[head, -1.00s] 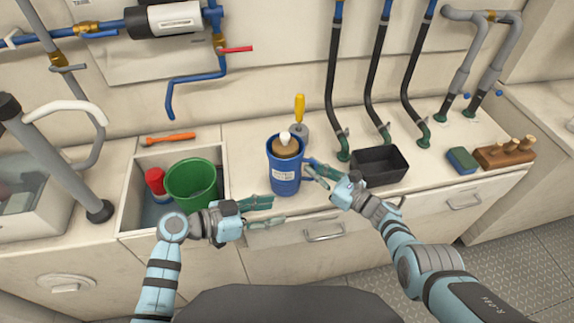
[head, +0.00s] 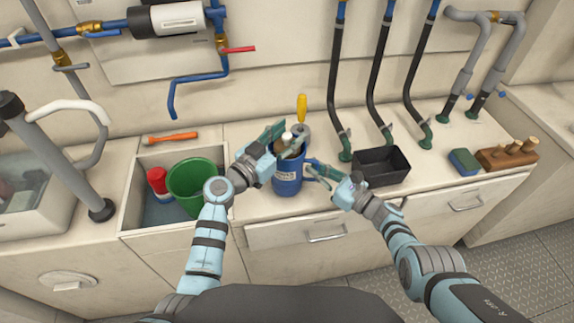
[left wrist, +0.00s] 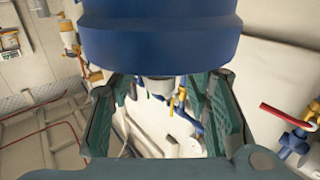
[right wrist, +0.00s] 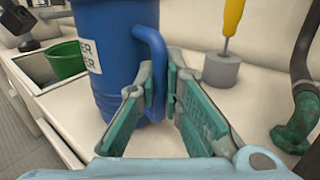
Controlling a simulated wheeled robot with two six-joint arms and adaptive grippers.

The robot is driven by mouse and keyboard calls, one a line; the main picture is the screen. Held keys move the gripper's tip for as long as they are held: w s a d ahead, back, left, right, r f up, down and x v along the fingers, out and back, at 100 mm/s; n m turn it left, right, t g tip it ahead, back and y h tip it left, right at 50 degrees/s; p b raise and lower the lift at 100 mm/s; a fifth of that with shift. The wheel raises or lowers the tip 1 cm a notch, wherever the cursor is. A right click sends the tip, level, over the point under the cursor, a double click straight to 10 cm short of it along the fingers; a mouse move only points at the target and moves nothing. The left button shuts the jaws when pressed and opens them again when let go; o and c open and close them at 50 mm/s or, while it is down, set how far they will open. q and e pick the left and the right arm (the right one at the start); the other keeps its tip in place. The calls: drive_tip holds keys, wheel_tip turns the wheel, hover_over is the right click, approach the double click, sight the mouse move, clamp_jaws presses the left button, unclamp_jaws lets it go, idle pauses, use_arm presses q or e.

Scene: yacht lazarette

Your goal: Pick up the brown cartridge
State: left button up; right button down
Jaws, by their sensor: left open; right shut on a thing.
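The blue housing (head: 287,184) stands upright on the counter and also shows in the right wrist view (right wrist: 112,60). The cartridge's pale top (head: 287,137) sticks up from its mouth; its brown part is mostly hidden by my left gripper in the head view. My left gripper (head: 285,141) is open above the housing, fingers on either side of the pale top. In the left wrist view the housing (left wrist: 160,35) appears upside down, with the pale stub (left wrist: 157,89) between the open fingers. My right gripper (right wrist: 160,92) is shut on the housing's handle (right wrist: 154,58).
A yellow-handled tool (head: 301,108) stands behind the housing. A black tray (head: 382,168) is to the right, then a sponge (head: 464,161) and a wooden block with pegs (head: 507,158). A sink with a green bucket (head: 193,184) and red container (head: 157,181) is left. Hoses hang behind.

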use_arm(q)
clamp_jaws()
idle(0.3)
wheel_tip(320, 180, up, 28)
use_arm(e)
drive_tip(key=c, duration=1.6)
unclamp_jaws()
drive_tip(key=shift+c, duration=0.2)
drive_tip(key=shift+d, duration=0.1)
